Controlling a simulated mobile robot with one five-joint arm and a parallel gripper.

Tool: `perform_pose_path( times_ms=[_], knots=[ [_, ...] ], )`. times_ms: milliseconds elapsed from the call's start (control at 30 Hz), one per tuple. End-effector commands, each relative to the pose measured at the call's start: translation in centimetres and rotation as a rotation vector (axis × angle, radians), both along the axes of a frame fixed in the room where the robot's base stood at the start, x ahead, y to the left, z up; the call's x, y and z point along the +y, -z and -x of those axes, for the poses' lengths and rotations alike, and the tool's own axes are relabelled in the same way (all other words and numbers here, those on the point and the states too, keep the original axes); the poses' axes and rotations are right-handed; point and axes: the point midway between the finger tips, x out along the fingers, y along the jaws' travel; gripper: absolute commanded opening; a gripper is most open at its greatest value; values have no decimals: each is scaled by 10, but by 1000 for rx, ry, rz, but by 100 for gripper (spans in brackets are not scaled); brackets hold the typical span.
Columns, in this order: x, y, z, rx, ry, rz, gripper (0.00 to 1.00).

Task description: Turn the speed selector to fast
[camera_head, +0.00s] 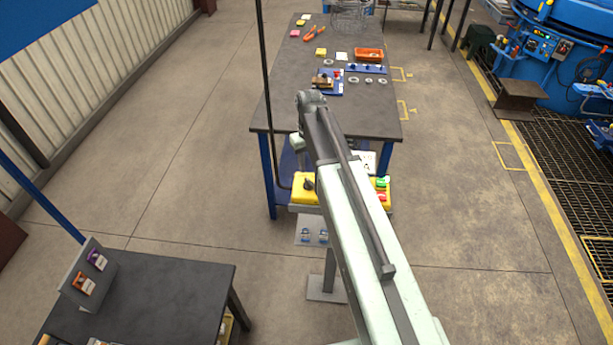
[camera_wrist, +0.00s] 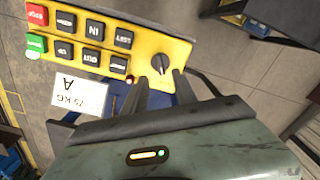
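The yellow control box (camera_wrist: 140,50) fills the upper left of the wrist view, with its lettering upside down. A black rotary selector knob (camera_wrist: 160,63) sits at its right end, its grip bar roughly upright in the picture. The speed marks around it are too small to read. My gripper (camera_wrist: 160,77) is open, with one finger to each side just below the knob; I cannot tell whether either touches it. In the head view the box (camera_head: 300,196) and the knob (camera_head: 309,184) show left of my arm, which hides the box's middle and my gripper.
Red (camera_wrist: 36,15), green (camera_wrist: 36,42) and several black push buttons lie left of the knob. A white "75 KG A" label (camera_wrist: 80,96) hangs below them. A dark workbench (camera_head: 370,120) with small parts stands behind the box; another table (camera_head: 170,290) is at lower left.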

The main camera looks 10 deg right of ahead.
Motion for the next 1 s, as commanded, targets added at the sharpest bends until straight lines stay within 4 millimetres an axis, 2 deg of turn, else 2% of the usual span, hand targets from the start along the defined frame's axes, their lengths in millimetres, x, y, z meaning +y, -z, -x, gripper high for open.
perform_pose_path(
  times_ms=[433, 533, 767, 833, 900, 1000],
  knots=[
    [1, 72, 0, 0, 0, 0, 34],
    [1, 78, 0, 0, -1, 0, 34],
    [2, 75, 0, 0, -1, 0, 34],
    [2, 75, 0, 0, -1, 0, 20],
    [2, 75, 0, 0, -1, 0, 0],
    [2, 75, 0, 0, -1, 0, 0]
  ],
)
